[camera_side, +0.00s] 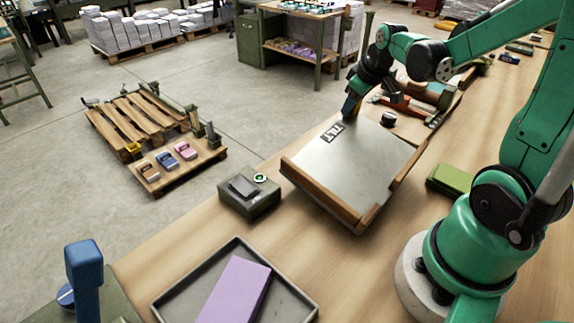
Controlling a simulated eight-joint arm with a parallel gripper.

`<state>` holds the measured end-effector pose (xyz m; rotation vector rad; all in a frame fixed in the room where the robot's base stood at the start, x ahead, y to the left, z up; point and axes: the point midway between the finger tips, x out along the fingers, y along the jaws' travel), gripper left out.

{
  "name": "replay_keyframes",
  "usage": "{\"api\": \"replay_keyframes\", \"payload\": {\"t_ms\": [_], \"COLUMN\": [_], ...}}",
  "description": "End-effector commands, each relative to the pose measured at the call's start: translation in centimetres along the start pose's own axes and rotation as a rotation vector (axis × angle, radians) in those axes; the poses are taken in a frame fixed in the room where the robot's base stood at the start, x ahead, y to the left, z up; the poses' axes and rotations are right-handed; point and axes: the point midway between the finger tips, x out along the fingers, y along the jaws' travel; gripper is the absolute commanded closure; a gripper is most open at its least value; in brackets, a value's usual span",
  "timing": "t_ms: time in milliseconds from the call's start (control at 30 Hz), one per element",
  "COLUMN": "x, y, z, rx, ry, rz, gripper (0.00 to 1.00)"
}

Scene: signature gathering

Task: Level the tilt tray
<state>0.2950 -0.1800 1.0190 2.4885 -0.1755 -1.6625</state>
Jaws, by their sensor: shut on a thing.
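The tilt tray (352,168) lies on the wooden bench in the middle of the side view. It has a grey metal surface with wooden edges along its left and near right sides and a "TILT" label at its far left corner. It looks tilted, but I cannot tell exactly how much. My gripper (350,108) reaches down at the tray's far corner, beside the label. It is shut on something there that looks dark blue. The fingertips are small and partly hidden, so the exact contact is unclear.
A control box (248,193) with a green-lit button stands left of the tray. A grey shallow tray (299,297) holding a purple block (234,289) is at the front. A green block (449,180) lies to the right. A blue-handled tool (84,275) stands front left.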

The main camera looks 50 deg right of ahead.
Motion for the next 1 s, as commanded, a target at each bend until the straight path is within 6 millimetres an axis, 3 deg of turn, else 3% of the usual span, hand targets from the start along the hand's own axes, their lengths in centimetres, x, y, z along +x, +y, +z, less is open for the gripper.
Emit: {"api": "replay_keyframes", "payload": {"t_ms": [567, 1000], "x": [0.1, 3.2], "y": [0.1, 0.6], "z": [0.0, 0.0], "rx": [0.002, 0.038], "ry": [-0.007, -0.182], "rz": [-0.006, -0.178], "gripper": [1.0, 1.0]}}
